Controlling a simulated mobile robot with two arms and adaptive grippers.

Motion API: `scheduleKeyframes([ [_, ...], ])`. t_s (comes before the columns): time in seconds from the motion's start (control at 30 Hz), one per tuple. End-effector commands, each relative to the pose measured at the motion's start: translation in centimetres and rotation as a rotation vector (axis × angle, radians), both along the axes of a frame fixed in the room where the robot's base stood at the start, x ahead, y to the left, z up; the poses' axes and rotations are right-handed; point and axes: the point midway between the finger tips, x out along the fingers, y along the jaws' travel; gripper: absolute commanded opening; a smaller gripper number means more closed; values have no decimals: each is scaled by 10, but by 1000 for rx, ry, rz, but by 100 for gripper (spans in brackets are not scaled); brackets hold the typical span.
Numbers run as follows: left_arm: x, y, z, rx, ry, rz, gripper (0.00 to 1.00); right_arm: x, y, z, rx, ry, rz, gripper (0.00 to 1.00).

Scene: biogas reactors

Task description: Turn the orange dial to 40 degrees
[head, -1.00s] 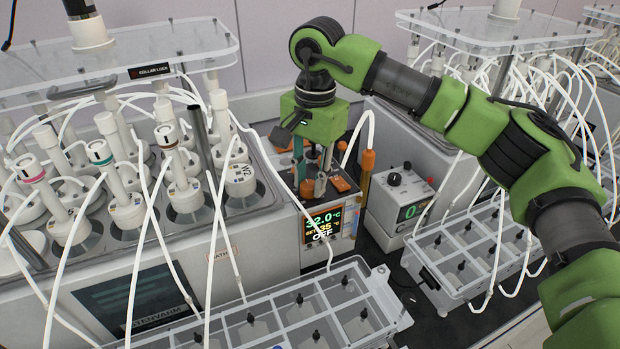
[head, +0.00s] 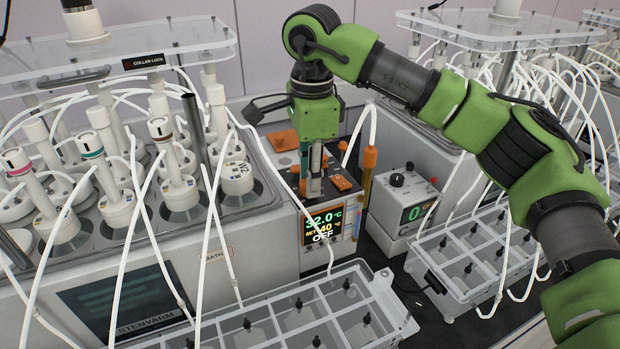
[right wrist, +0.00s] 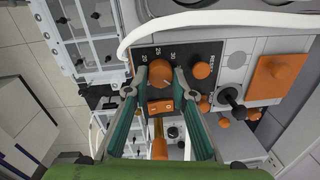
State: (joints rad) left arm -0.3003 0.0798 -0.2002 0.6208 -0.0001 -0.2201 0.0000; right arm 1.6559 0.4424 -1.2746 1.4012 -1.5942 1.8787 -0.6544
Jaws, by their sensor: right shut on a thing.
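The orange dial (right wrist: 160,73) sits on a dark panel with a printed scale in the right wrist view. My right gripper (right wrist: 157,80) points down at it, with one finger on each side, and is shut on it. In the head view my right gripper (head: 313,188) stands over the controller's top, and its fingers mostly hide the dial. The controller's display (head: 324,224) reads 32.0 °C, SET 40 °C and OFF. My left gripper is not in view.
An orange switch (right wrist: 160,107) and a second orange knob (right wrist: 202,71) sit close to the fingers. White tubes (head: 217,220) cross in front of the bath. A grey box with a black knob (head: 397,180) stands to the right, and a clear compartment tray (head: 400,318) lies in front.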

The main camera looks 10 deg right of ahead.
Motion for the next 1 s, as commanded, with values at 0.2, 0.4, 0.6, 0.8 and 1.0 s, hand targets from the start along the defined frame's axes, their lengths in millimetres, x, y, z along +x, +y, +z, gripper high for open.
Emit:
scheduleKeyframes([
  [0.2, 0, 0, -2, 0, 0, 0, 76, 0, 0, 1, 0, -1, -42, 2],
  [0.4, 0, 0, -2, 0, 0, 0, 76, 0, 0, 1, 1, -1, -48, 2],
  [0.6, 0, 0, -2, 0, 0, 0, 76, 0, 0, 1, 1, -2, -47, 2],
  [0.8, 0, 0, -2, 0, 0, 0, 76, 0, 0, 1, 1, -1, -47, 41],
  [1.0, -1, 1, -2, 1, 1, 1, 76, 0, 0, 1, 1, -1, -46, 41],
])
